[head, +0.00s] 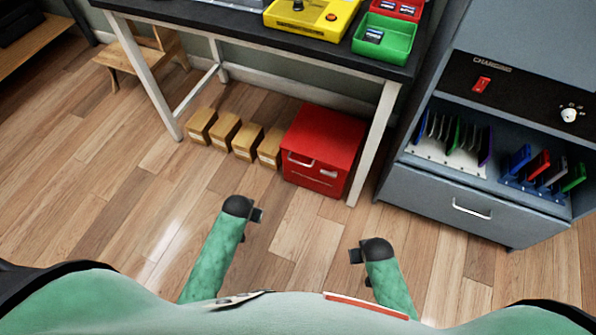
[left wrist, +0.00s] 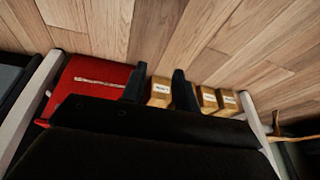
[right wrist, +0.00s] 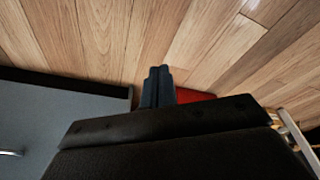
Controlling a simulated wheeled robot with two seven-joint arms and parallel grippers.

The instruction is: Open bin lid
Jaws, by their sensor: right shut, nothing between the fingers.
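A red bin (head: 335,140) with a flat red lid stands on the floor under the table, its lid down. A pale handle (head: 299,160) is on its front. The bin also shows in the left wrist view (left wrist: 85,75) and partly in the right wrist view (right wrist: 195,96). My left gripper (head: 257,215) is apart from the bin, in front and to its left. Its fingers stand apart and empty in the left wrist view (left wrist: 158,70). My right gripper (head: 355,256) is in front of the bin, apart from it. Its fingers are together in the right wrist view (right wrist: 158,70).
Several small cardboard boxes (head: 223,132) stand in a row left of the bin. White table legs (head: 375,140) flank the space. A grey cabinet (head: 480,205) with a drawer stands to the right. The table holds a green tray (head: 390,45). The floor in front is clear.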

